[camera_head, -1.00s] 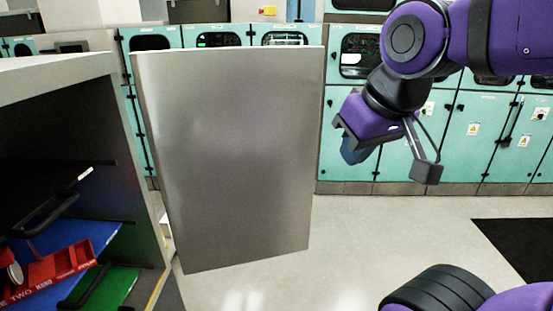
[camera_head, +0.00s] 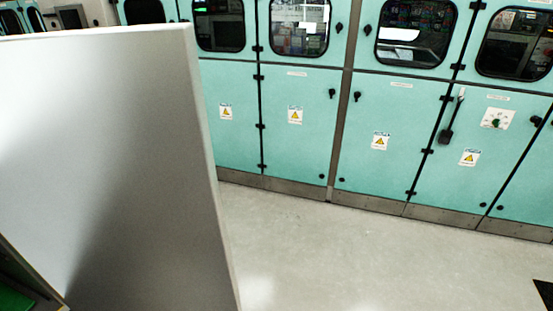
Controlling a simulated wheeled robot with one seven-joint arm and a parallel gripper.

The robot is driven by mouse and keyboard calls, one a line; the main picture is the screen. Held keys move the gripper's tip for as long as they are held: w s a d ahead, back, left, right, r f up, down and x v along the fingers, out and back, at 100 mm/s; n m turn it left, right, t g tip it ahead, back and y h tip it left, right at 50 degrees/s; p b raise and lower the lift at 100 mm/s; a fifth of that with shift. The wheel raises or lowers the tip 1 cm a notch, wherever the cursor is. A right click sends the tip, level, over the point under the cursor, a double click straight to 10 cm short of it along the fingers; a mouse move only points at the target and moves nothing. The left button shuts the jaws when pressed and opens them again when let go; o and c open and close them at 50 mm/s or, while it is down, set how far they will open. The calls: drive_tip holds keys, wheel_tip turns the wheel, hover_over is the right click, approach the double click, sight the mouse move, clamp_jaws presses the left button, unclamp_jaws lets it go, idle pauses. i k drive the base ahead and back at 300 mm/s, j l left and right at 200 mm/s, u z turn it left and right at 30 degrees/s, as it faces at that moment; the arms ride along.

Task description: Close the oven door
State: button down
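The oven door (camera_head: 110,160) is a plain flat metal panel that fills the left part of the head view. Most of the oven is hidden or out of the picture. A small green part (camera_head: 14,297) shows at the bottom left corner, beside the door's lower edge. My gripper and arm are not in this view, so I cannot see where the gripper is relative to the door.
Teal cabinets (camera_head: 300,130) with dark windows and warning labels line the back wall. The pale floor (camera_head: 330,255) between the door and the cabinets is clear. A dark patch (camera_head: 544,292) lies on the floor at the lower right.

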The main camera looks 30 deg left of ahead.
sight(109, 195)
drive_tip(key=i+l+z, duration=0.1)
drive_tip(key=i, duration=0.4)
drive_tip(key=i+l+z, duration=0.1)
drive_tip(key=i+l, duration=0.15)
drive_tip(key=i, duration=0.25)
drive_tip(key=i+u, duration=0.25)
drive_tip(key=u, duration=0.15)
drive_tip(key=i+u, duration=0.35)
drive_tip(key=i+l+u, duration=0.1)
drive_tip(key=u, duration=0.3)
drive_tip(key=i+l+u, duration=0.2)
drive_tip(key=i+u, duration=0.35)
drive_tip(key=u, duration=0.3)
drive_tip(key=i+l+u, duration=0.15)
drive_tip(key=u, duration=0.35)
drive_tip(key=i+l+u, duration=0.2)
drive_tip(key=u, duration=0.3)
drive_tip(key=i+l+u, duration=0.1)
drive_tip(key=u, duration=0.35)
drive_tip(key=i+l+u, duration=0.2)
drive_tip(key=u, duration=0.2)
drive_tip(key=i+l+u, duration=0.1)
drive_tip(key=l+u, duration=0.35)
drive_tip(key=i+l+u, duration=0.1)
drive_tip(key=l+u, duration=0.7)
drive_tip(key=k+l+u, duration=0.1)
drive_tip(key=k, duration=0.5)
drive_tip(key=i+l+u, duration=0.3)
drive_tip(key=i+l, duration=0.15)
drive_tip(key=i, duration=0.05)
